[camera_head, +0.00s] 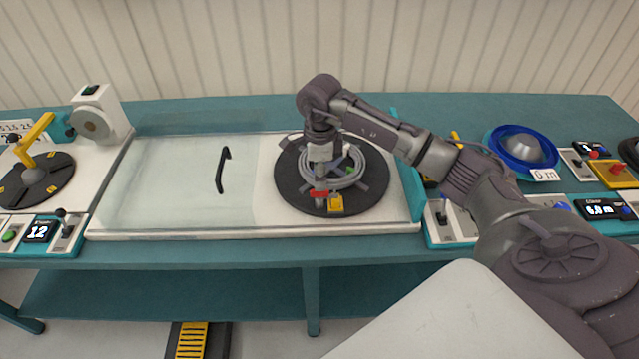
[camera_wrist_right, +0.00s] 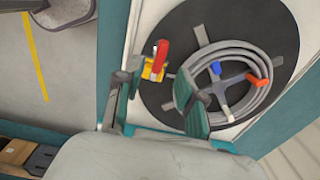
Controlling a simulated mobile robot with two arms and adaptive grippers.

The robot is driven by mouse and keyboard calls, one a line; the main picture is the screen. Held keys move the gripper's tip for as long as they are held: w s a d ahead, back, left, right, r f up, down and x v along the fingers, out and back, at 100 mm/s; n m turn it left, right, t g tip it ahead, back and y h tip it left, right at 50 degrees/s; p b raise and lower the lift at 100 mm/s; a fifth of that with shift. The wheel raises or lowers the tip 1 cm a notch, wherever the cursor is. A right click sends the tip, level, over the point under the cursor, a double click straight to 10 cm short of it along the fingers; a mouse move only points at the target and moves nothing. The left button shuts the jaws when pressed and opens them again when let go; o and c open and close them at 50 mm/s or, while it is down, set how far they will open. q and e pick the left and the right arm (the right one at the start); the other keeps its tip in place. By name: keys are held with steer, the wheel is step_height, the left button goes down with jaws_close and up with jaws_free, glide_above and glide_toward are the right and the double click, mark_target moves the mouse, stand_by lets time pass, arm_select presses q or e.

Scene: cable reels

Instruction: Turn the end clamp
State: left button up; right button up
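The end clamp, a red lever on a yellow block (camera_head: 336,203), sits at the front edge of the black round plate (camera_head: 290,190). In the right wrist view the red lever (camera_wrist_right: 160,52) stands up from the yellow block (camera_wrist_right: 152,72). A grey cable coil (camera_head: 350,180) lies on the plate around a hub with blue, orange and white-tipped arms (camera_wrist_right: 225,88). My right gripper (camera_head: 320,182) points down over the coil near the clamp. In the wrist view its fingers (camera_wrist_right: 152,88) are apart, with the clamp just beyond them. I see no grip on it. My left gripper is not in view.
A clear cover with a black handle (camera_head: 222,170) lies left of the plate. A yellow-armed reel (camera_head: 35,165) and a display reading 12 (camera_head: 38,232) are at far left. A blue dish (camera_head: 521,150) and control boxes (camera_head: 598,208) stand at right.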

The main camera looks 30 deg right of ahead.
steer(key=shift+a+f+p, duration=0.1)
steer(key=shift+f+p, duration=0.25)
steer(key=shift+f, duration=2)
jaws_close()
